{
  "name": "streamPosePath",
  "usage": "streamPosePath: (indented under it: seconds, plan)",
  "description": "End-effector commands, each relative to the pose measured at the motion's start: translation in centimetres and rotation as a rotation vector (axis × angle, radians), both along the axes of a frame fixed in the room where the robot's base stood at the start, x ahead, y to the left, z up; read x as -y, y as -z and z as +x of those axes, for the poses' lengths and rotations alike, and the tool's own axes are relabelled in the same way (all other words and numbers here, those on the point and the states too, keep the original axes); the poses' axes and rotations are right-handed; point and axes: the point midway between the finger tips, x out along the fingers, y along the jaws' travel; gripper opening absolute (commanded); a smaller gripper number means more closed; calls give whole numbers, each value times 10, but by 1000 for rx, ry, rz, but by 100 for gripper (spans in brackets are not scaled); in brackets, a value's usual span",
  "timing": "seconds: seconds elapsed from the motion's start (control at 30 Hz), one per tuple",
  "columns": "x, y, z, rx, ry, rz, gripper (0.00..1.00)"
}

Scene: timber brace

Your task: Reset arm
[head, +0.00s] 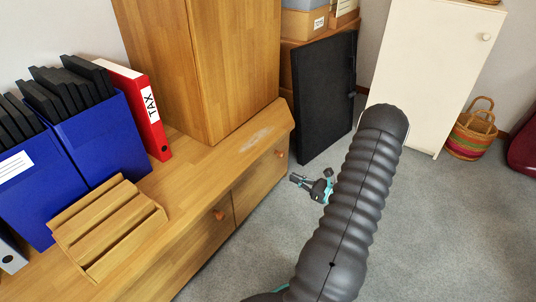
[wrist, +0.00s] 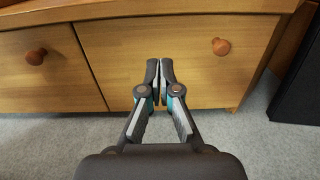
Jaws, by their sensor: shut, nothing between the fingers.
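My gripper (head: 312,186) shows in the head view just left of my dark ribbed arm, over the grey carpet and in front of the wooden cabinet (head: 225,205). In the wrist view my gripper (wrist: 160,68) is shut, its two dark fingertips together with nothing between them. It points at the cabinet's drawer fronts (wrist: 185,50), between two round wooden knobs. I cannot tell how far the fingertips are from the wood. My arm hides part of the floor in the head view.
Blue file boxes (head: 100,130), a red TAX binder (head: 143,110) and a slatted wooden piece (head: 108,225) stand on the cabinet. A black panel (head: 323,95) leans behind. A white cupboard (head: 425,75) and a woven basket (head: 470,135) stand at the right. Carpet is open at right.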

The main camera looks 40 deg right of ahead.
Motion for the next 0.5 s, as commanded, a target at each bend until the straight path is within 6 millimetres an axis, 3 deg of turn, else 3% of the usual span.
streamPosePath:
  seconds: [0.3,0.37,0.5]
  plan:
    - [0,4,-1,-13,-1,-16,0]
    - [-6,11,-3,-38,-28,-33,0]
    - [-36,31,-18,-113,-144,-63,0]
